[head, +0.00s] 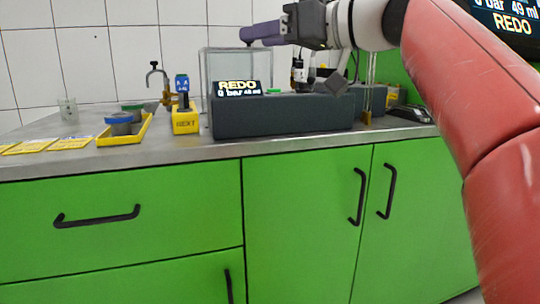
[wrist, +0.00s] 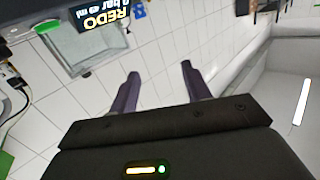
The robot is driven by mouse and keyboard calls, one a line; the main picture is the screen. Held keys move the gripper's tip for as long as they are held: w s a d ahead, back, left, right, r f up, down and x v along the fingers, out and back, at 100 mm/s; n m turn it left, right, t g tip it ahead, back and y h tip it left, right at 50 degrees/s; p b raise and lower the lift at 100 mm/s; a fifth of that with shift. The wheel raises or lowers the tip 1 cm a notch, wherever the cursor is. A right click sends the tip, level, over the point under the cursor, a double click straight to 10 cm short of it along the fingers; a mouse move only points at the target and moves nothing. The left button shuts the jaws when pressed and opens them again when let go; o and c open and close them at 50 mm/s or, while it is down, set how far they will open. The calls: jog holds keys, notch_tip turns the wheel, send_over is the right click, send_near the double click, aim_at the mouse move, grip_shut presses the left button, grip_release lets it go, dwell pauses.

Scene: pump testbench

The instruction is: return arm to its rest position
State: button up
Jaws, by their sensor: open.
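My gripper (head: 246,36) is raised above the worktop at the upper middle of the head view, its purple fingers pointing left. In the wrist view my gripper (wrist: 160,71) has its two fingers apart, with nothing between them but white tiled wall behind. My red and white arm comes in from the right of the head view. The dark testbench box (head: 285,116) stands below the gripper, clear of it. Its small display (head: 238,88) reads REDO, 0 bar.
A transparent case (head: 222,64) stands behind the box. Green cabinets (head: 300,210) are below.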

jog(key=s+d+f+m+g+h+p, duration=0.1)
jog(key=s+d+f+m+h, duration=0.2)
jog(key=f, duration=1.1)
jog(key=s+d+f+m+g+h+p, duration=0.1)
jog(key=s+d+f+m+h+p, duration=0.1)
jog(key=s+d+f+m+h, duration=0.2)
jog(key=s+d+f+m+g+h+p, duration=0.1)
jog(key=s+d+f+m+h, duration=0.3)
jog(key=s+f, duration=0.9)
jog(key=d+f+h, duration=0.3)
jog(key=d+f, duration=0.1)
jog(key=f, duration=0.6)
jog(key=shift+d+f+h, duration=0.3)
jog(key=shift+f+h, duration=0.1)
